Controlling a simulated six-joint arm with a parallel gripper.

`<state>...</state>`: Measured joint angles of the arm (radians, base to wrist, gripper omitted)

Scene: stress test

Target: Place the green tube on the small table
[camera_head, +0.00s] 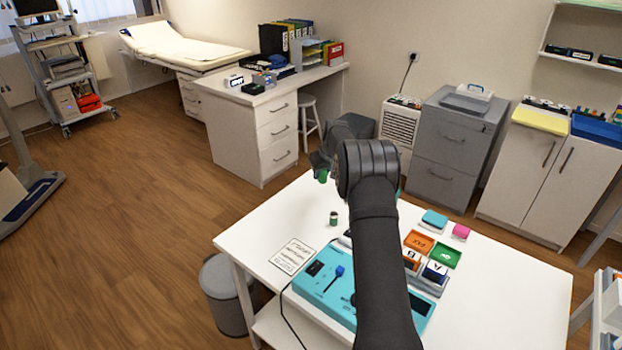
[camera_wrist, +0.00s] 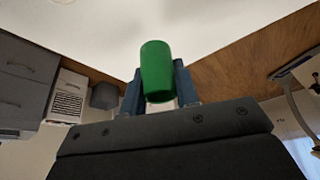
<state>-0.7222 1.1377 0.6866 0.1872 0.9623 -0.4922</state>
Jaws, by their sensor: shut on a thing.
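The green tube (camera_wrist: 156,70) is between the two fingers of my gripper (camera_wrist: 158,88), which is shut on it. In the head view the tube (camera_head: 322,176) shows as a small green patch below my gripper (camera_head: 320,165). My arm hides part of the scene there. The white table (camera_head: 500,290) stands in front of me. The tube is above the far left part of this table in the picture, and it looks clear of the surface. The wrist view shows a pale surface (camera_wrist: 230,25) beyond the tube.
A small dark cup-like object (camera_head: 333,218) stands on the table. The table's right part is clear.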

